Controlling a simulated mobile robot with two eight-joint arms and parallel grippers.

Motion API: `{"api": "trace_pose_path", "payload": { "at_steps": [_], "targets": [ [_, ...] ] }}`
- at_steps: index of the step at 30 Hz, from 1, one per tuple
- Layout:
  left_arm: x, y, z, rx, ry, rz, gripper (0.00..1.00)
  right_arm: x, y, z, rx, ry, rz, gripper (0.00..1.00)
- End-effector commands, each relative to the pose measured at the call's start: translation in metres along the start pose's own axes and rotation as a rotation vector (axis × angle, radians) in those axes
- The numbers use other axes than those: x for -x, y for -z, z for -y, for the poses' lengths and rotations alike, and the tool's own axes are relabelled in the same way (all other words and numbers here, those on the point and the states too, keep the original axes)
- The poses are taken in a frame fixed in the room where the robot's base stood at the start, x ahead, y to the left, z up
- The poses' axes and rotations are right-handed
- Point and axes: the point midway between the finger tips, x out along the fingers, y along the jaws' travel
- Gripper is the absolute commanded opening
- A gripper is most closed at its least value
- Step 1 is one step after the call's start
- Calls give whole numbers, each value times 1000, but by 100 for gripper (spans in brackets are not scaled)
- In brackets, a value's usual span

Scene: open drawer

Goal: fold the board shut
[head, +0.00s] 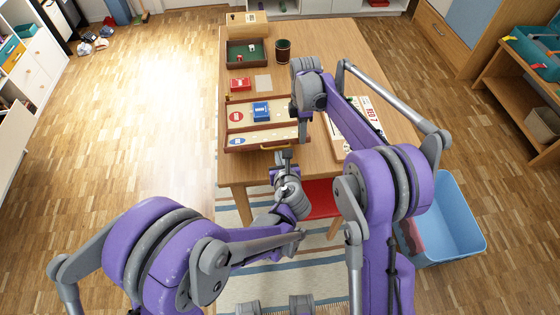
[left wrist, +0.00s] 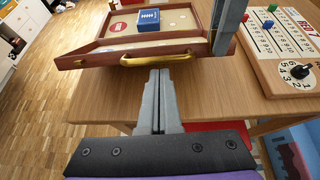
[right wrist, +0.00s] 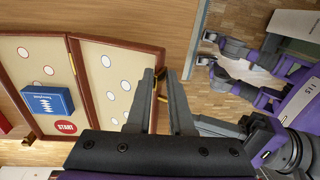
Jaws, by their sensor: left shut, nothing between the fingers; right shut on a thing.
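The board (head: 242,128) lies open on the table, with dark red-brown rims and cream faces with white circles. A blue box (head: 261,112) sits on its far half. A brass handle (left wrist: 157,60) is on the near edge. My left gripper (left wrist: 160,74) is shut and empty, just below and in front of this handle, apart from it. My right gripper (right wrist: 160,78) is shut on the board's rim at the right end of the near half. The board also shows in the right wrist view (right wrist: 112,52), where the fingers partly hide the grasped rim.
Behind the board are a red box (head: 240,84), a pale square card (head: 263,84), a green-lined tray (head: 233,61) and a dark cup (head: 283,50). A number board (head: 371,118) lies to the right. A blue bin (head: 455,220) stands on the floor at right.

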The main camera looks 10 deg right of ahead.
Motion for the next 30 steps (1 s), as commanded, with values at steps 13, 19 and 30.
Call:
{"api": "trace_pose_path", "payload": {
  "at_steps": [13, 19, 30],
  "targets": [
    [-1, -20, -1, 0, -1, 1, 0, 0, 0, 0, -1, 0, 1, 0],
    [-2, -22, 0, -2, 0, 3, 0, 0, 0, 0, 0, 2, 1, 0],
    [-2, -22, 0, -1, 0, 2, 0, 0, 0, 0, 0, 1, 1, 36]
  ]
}}
